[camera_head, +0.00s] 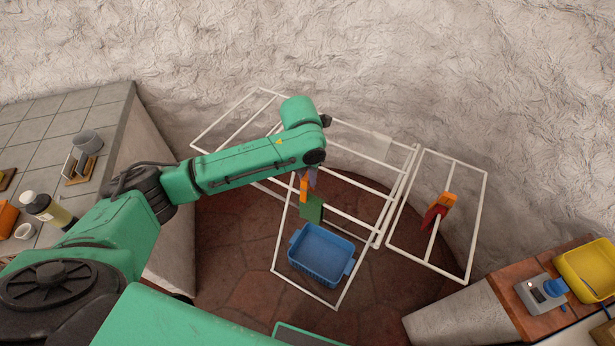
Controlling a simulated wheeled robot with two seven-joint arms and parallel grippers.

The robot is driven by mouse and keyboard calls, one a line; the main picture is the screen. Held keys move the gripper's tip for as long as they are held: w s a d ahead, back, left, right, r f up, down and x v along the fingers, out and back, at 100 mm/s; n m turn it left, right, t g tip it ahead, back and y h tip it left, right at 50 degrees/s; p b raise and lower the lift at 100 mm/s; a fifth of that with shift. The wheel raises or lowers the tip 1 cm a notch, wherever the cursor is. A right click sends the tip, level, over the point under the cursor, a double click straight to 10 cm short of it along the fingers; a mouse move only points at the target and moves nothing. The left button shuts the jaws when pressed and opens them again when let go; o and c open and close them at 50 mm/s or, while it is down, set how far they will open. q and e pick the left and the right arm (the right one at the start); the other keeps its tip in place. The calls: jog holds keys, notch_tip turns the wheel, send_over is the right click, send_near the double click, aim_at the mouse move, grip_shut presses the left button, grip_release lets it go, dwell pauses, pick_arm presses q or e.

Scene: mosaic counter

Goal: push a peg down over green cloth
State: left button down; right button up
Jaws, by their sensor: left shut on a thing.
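A green cloth (312,208) hangs on the white drying rack, over a rail just above a blue basket. An orange peg (303,190) is at the cloth's top edge. My left gripper (309,179) is above the cloth, mostly hidden under my green wrist. It is shut on the orange peg. I cannot tell from this view how far the peg sits over the cloth and rail. My right gripper is out of view.
The white rack (362,181) stands against the rough wall. A red cloth (432,215) with another orange peg (446,200) hangs on its right wing. The blue basket (322,254) is below. Tiled counter (50,118) at left; wooden counter with yellow tub (588,267) at right.

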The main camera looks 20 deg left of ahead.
pick_arm(q)
notch_tip(320, 180, down, 2)
jog(key=shift+f+b, duration=0.1)
jog(key=shift+b, duration=0.8)
jog(key=shift+f+b, duration=0.35)
jog(key=shift+f, duration=0.6)
jog(key=c, duration=0.7)
grip_release()
jog(key=shift+r, duration=0.1)
